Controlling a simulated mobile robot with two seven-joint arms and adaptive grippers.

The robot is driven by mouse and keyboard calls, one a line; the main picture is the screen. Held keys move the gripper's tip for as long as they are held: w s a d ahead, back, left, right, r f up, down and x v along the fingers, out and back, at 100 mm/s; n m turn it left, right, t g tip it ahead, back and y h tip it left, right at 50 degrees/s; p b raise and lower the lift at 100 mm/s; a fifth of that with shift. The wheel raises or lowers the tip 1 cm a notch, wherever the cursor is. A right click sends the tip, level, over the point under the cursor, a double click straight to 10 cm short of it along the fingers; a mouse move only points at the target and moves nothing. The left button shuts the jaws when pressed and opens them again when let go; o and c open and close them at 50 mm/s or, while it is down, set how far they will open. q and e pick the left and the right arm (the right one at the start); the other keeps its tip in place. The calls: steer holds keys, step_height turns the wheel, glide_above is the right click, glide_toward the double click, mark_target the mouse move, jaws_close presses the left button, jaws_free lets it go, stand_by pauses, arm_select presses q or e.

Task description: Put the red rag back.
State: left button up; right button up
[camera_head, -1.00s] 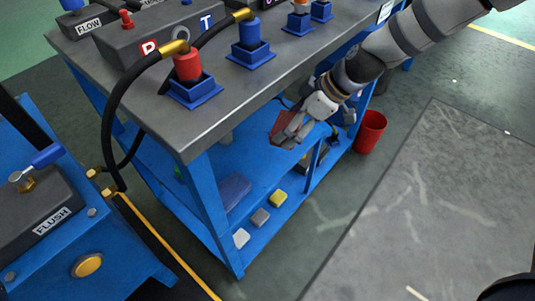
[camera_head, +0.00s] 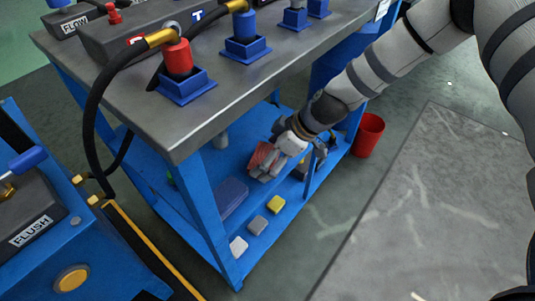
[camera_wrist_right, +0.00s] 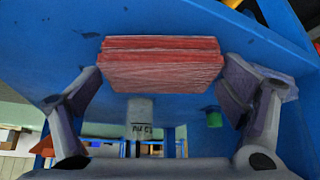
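The red rag (camera_head: 262,158) is a flat folded bundle with layered edges. My right gripper (camera_head: 270,163) is shut on it, in the open side of the blue bench below the grey worktop. In the right wrist view the rag (camera_wrist_right: 162,64) sits between the two finger pads of the gripper (camera_wrist_right: 160,88), its ends against them. The blue lower shelf (camera_head: 240,205) lies beneath the rag. I cannot tell whether the rag touches a shelf surface. My left gripper is not in view.
A red bin (camera_head: 368,135) stands on the floor at right. Bench posts frame the opening.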

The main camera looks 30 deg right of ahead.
stand_by(0.3)
steer(key=shift+r, duration=0.35)
steer(key=p+v, duration=0.5)
steer(key=v, duration=0.6)
steer(key=s+a+f+m+g+h, duration=0.1)
steer(key=s+a+f+m+g, duration=0.1)
steer(key=s+f, duration=0.5)
steer(key=s+a+f+m+g+h, duration=0.1)
steer(key=s+f+g, duration=0.2)
steer(key=s, duration=0.8)
steer(key=s+a+f+m+g+h, duration=0.1)
steer(key=s+a+f+m+g, duration=0.1)
steer(key=s+f, duration=0.5)
steer(key=s+a+r+m+g+h, duration=0.1)
steer(key=s+r+m+g, duration=0.1)
steer(key=s, duration=1.1)
steer(key=s+a+r+m+g, duration=0.1)
steer(key=s+r+m+g, duration=0.1)
steer(key=s, duration=1)
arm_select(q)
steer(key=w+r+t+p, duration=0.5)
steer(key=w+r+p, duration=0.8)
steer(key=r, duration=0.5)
arm_select(e)
steer(key=w+r+t, duration=0.4)
steer(key=w+r, duration=0.7)
steer(key=r, duration=0.3)
steer(key=shift+w+r, duration=0.15)
steer(key=shift+r, duration=0.1)
